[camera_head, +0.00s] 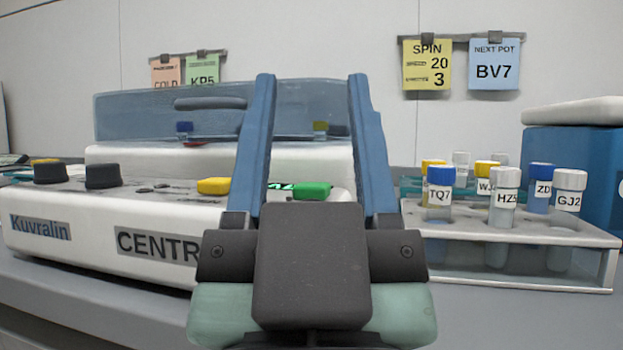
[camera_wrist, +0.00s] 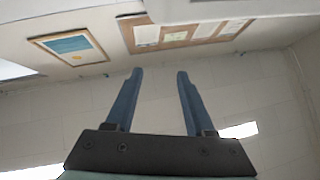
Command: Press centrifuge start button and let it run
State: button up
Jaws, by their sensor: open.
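The white centrifuge (camera_head: 85,220) stands at the left in the head view, with "Kuvralin" and "CENTR..." labels on its front. Its blue see-through lid (camera_head: 120,118) stands up at the back. A green button (camera_head: 312,189) and a yellow button (camera_head: 214,186) sit on the panel's right part, with two dark knobs (camera_head: 102,176) farther left. My gripper (camera_head: 310,78) is open and empty, its blue fingers pointing up in front of the centrifuge. The green button shows between the fingers. In the wrist view my gripper (camera_wrist: 159,73) faces the wall and ceiling. My gripper hides part of the panel and label.
A tube rack (camera_head: 490,235) with several capped, labelled tubes stands right of my gripper. A blue box (camera_head: 580,165) with a white lid is at the far right. Yellow "SPIN 20 3" (camera_head: 427,65) and blue "NEXT POT BV7" (camera_head: 494,65) notes hang on the wall.

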grip_shut()
dwell(1.4)
